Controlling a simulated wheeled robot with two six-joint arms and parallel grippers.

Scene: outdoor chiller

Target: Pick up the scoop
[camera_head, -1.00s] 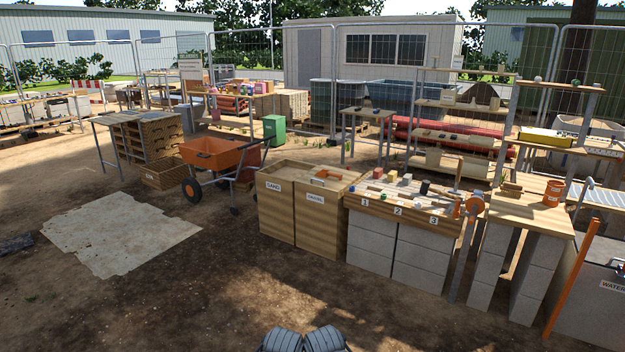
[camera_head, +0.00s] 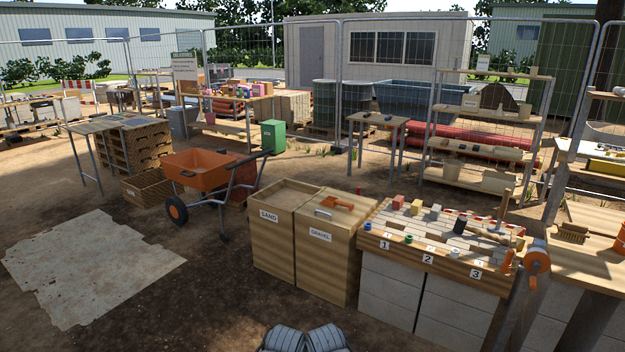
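An orange scoop (camera_head: 338,203) lies in the open top of the wooden bin labelled GRAVEL (camera_head: 324,262), near a metal handle-like piece. The bin labelled SAND (camera_head: 272,245) stands directly to its left, its top filled level. The bins are a short way in front of me, and nothing of mine reaches them. Two grey ribbed parts of my own body show at the bottom edge. No gripper fingers can be seen in this view.
Right of the bins is a block-supported bench (camera_head: 440,245) with bricks, tools and numbers 1 to 3. An orange wheelbarrow (camera_head: 198,170) stands behind left. A flat pale sheet (camera_head: 85,262) lies on the ground at left. Bare dirt in front of the bins is open.

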